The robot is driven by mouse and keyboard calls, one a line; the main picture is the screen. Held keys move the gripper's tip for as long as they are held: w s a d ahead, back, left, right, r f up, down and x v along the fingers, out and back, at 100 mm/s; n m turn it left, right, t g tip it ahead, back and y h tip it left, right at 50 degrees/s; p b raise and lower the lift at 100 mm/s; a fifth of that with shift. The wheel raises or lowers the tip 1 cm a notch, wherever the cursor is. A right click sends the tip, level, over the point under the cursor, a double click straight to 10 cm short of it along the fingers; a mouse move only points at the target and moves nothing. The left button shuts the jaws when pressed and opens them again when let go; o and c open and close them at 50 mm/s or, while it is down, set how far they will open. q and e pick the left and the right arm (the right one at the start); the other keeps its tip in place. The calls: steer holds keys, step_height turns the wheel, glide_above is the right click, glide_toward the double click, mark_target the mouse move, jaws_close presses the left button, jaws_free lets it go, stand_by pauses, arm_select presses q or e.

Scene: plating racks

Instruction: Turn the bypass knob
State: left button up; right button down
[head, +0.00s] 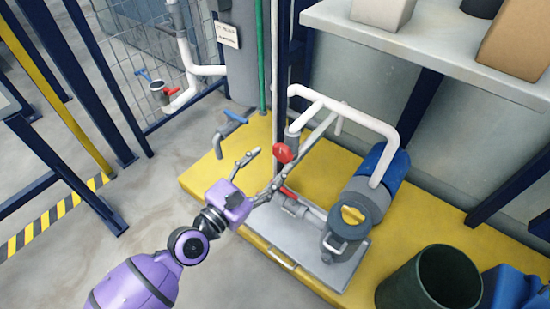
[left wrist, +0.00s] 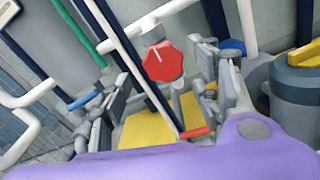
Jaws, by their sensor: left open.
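The red knob (head: 283,153), which I take to be the bypass knob, sits on the white pipework of the pump unit. In the left wrist view the knob (left wrist: 162,64) is a faceted red disc with a white line on its face. My left gripper (head: 262,170) is open, with its fingers spread just to the left of and below the knob. In the left wrist view the gripper (left wrist: 158,88) has one finger on each side of the picture, with the knob showing between them. I cannot tell whether either finger touches it. My right gripper is not in view.
A grey pump with a blue motor (head: 383,168) stands on the yellow platform (head: 325,173). A red lever (head: 288,192) lies below the knob, and a blue-handled pipe (head: 235,117) stands to the left. A dark upright post (head: 280,60) rises close by. A dark green bin (head: 430,282) stands at front right.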

mark_target(279, 155)
arm_select(q)
steer(key=shift+x, duration=1.75)
steer(key=c, duration=1.1)
